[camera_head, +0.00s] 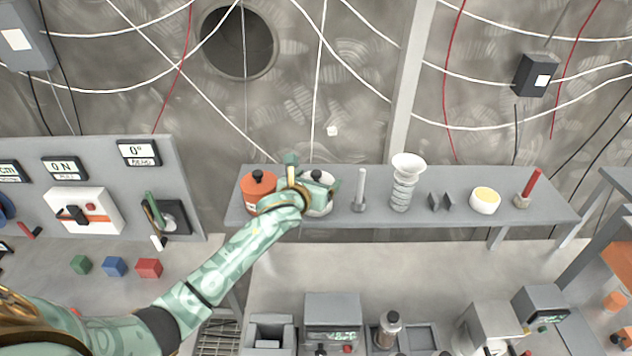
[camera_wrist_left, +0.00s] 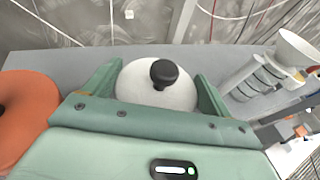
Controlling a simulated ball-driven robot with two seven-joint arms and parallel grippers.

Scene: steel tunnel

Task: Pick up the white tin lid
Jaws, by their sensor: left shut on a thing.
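The white tin lid (camera_wrist_left: 140,88) is round and domed with a black knob. In the left wrist view it sits between the two fingers of my left gripper (camera_wrist_left: 157,88), which is shut on it. In the head view my left gripper (camera_head: 308,184) is over the grey shelf, and the black knob shows between its fingers. A white body (camera_head: 320,208) shows under the gripper, mostly hidden; I cannot tell whether the lid rests on it. My right gripper is not in view.
An orange lidded tin (camera_head: 258,184) stands close on the left. On the right along the shelf (camera_head: 375,222) stand a grey post (camera_head: 360,190), a white ribbed funnel piece (camera_head: 403,182), a small dark block (camera_head: 441,202) and a white-and-yellow cup (camera_head: 485,201).

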